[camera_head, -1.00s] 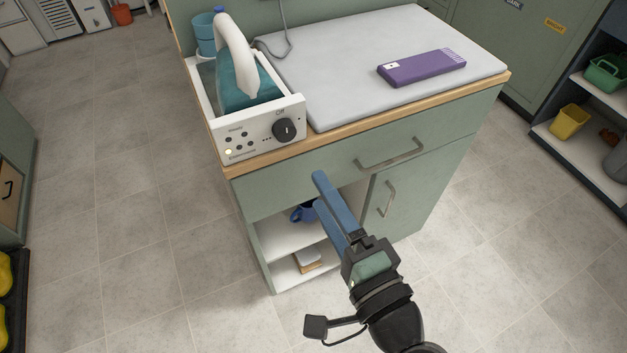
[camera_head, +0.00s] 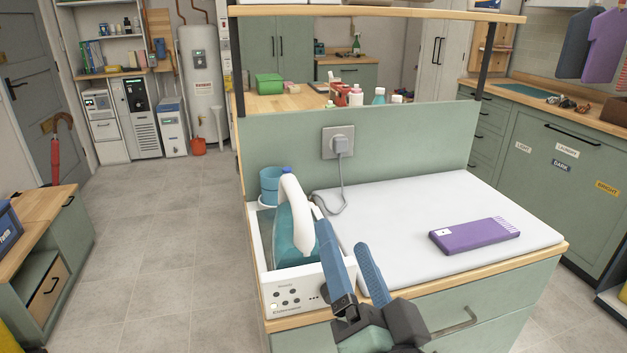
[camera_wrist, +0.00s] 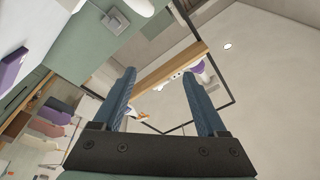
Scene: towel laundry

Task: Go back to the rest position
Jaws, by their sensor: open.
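My gripper (camera_head: 345,248) has two blue fingers, spread apart with nothing between them. In the head view it is raised in front of the ironing counter, its fingers pointing up, and it covers part of the iron station's front. The wrist view shows both fingers (camera_wrist: 165,100) apart against the ceiling and a wooden shelf (camera_wrist: 165,72). A folded purple towel (camera_head: 474,235) with a white tag lies on the white ironing pad (camera_head: 400,200), to the right of my gripper and apart from it.
A teal and white iron (camera_head: 293,230) stands in its white station (camera_head: 290,293) at the counter's left, close behind my fingers. A blue cup (camera_head: 271,186) stands behind it. A cord runs to the wall socket (camera_head: 338,142). Open floor (camera_head: 150,240) lies to the left.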

